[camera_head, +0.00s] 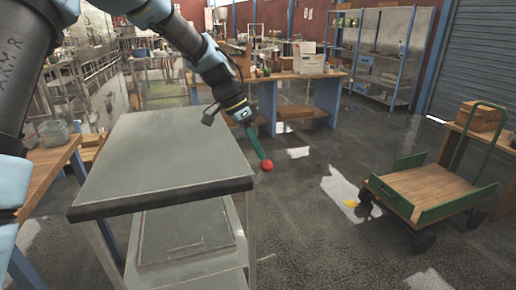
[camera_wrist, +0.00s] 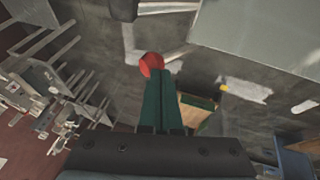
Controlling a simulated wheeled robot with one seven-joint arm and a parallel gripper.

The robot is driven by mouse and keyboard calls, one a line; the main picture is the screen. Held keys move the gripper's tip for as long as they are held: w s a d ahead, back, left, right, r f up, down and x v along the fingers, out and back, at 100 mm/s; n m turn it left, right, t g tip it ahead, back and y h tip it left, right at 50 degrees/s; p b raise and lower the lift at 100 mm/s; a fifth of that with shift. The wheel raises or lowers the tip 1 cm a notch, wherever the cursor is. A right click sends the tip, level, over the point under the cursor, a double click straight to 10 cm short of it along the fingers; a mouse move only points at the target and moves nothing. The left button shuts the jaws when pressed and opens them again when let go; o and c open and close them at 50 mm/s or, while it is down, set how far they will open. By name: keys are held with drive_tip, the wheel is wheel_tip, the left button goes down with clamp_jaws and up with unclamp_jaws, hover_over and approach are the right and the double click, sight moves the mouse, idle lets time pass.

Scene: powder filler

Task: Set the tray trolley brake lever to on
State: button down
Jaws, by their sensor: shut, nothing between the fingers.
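A grey-topped unit with a dark front edge and a lower shelf (camera_head: 165,150) stands in front of me in the head view; it may be the tray trolley. A red ball-shaped knob (camera_head: 267,165) shows beyond its right side, and in the wrist view (camera_wrist: 151,64). It may be the brake lever's knob; no lever shaft can be made out. My gripper (camera_head: 262,152) points down to the right, its green fingers shut and empty. Their tips are at the knob in both views (camera_wrist: 160,74); I cannot tell whether they touch it.
A green-framed wooden platform cart (camera_head: 425,190) stands at the right on the dark floor. A workbench (camera_head: 300,82) with boxes is behind, and a wooden bench (camera_head: 45,165) is at the left. Open floor lies between the grey unit and the cart.

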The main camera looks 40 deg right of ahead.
sight(264, 170)
drive_tip(key=s+f+t+b, duration=0.1)
drive_tip(key=b, duration=0.2)
drive_tip(key=s+a+f+t+b, duration=0.1)
drive_tip(key=s+b, duration=0.1)
drive_tip(key=b, duration=0.1)
drive_tip(key=s+f+t+h+b, duration=0.1)
drive_tip(key=b, duration=0.2)
drive_tip(key=shift+s+a+f+m, duration=0.25)
drive_tip(key=shift+a+f+m, duration=0.1)
drive_tip(key=shift+m, duration=0.05)
drive_tip(key=shift+s+a+f+t+b, duration=0.2)
drive_tip(key=shift+s+t+b, duration=0.35)
drive_tip(key=shift+b, duration=0.5)
drive_tip(key=shift+w, duration=0.1)
